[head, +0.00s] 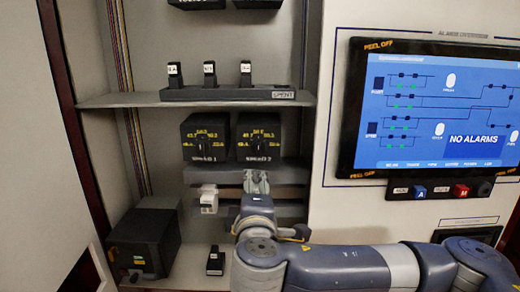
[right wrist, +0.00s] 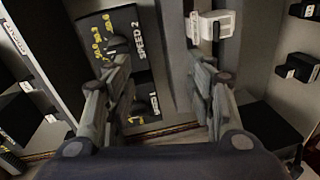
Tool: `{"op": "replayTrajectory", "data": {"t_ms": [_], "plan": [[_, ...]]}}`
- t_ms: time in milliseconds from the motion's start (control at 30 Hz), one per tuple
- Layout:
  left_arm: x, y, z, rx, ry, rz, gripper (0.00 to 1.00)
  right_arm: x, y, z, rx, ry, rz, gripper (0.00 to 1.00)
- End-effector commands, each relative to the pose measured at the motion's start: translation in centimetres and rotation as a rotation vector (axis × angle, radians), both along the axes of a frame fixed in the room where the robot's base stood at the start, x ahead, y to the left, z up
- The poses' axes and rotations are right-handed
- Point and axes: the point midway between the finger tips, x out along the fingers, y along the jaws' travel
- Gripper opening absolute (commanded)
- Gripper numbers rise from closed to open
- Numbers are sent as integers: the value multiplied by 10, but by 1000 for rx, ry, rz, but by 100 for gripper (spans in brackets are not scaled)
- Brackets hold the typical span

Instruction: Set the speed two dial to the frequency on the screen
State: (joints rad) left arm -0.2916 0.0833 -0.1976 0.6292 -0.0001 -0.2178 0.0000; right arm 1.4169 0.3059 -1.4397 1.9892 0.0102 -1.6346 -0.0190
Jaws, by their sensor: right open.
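The speed two dial box (head: 258,137) is black with yellow numbers around a dark knob and a "SPEED 2" label. It stands on the right of the pair in the head view. It also shows turned sideways in the right wrist view (right wrist: 126,28), partly behind a finger. The knob's exact setting is too small to read. The screen (head: 400,140) shows a blue line diagram and "NO ALARMS"; I can make out no frequency. My right gripper (head: 256,182) is open and empty just below the speed two box. Its spread fingers show in the right wrist view (right wrist: 160,62). My left gripper is not in view.
The similar speed one dial box (head: 206,138) stands just left. A white block (head: 209,200) sits left of my right gripper. A black box (head: 145,243) stands lower left. Blue and red buttons (head: 440,191) sit below the screen.

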Motion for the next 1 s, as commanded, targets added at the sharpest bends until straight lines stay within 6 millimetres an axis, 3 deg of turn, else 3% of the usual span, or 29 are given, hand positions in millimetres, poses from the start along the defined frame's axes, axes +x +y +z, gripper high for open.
{"op": "replayTrajectory", "data": {"t_ms": [33,100,267,433,600,800,1000], "plan": [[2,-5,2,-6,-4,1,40,1,-4,17,-35,-42,-11,50],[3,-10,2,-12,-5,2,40,2,-8,31,-69,-79,-23,50],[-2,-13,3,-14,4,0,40,5,-14,47,-106,-122,-40,50],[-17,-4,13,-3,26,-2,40,20,-14,52,-111,-125,-45,50],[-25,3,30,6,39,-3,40,51,-15,53,-113,-125,-46,50],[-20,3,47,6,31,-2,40,84,-14,52,-112,-126,-44,50],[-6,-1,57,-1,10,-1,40,105,-14,50,-108,-126,-43,50]]}}
